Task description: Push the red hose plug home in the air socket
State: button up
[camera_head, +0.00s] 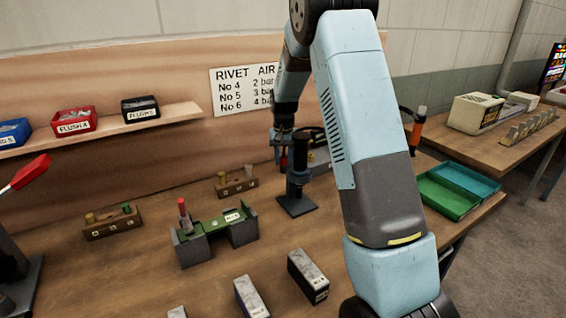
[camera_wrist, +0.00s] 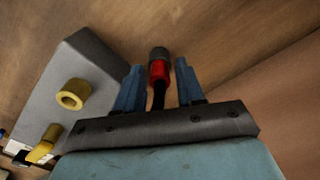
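The red hose plug (camera_wrist: 159,73) has a dark grey end and a black hose behind it. In the wrist view it lies between the two blue fingers of my gripper (camera_wrist: 159,66), with a narrow gap showing on each side. My gripper looks open around the plug. A grey box (camera_wrist: 95,65) stands to the left of the fingers and carries a round brass fitting (camera_wrist: 72,94), which looks like the air socket; the plug is apart from it. In the head view, a black post and my arm largely hide my gripper, and I cannot make out the plug.
A yellow part (camera_wrist: 45,144) sits on the grey box nearer the wrist. A black post on a base plate (camera_head: 298,205) stands in front of my gripper. A green fixture (camera_head: 215,226), wooden blocks (camera_head: 112,222) and small boxes (camera_head: 308,277) occupy the bench.

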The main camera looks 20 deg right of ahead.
grip_shut()
jog(key=shift+r, duration=1.3)
jog(key=shift+r, duration=1.45)
jog(key=shift+d, duration=0.1)
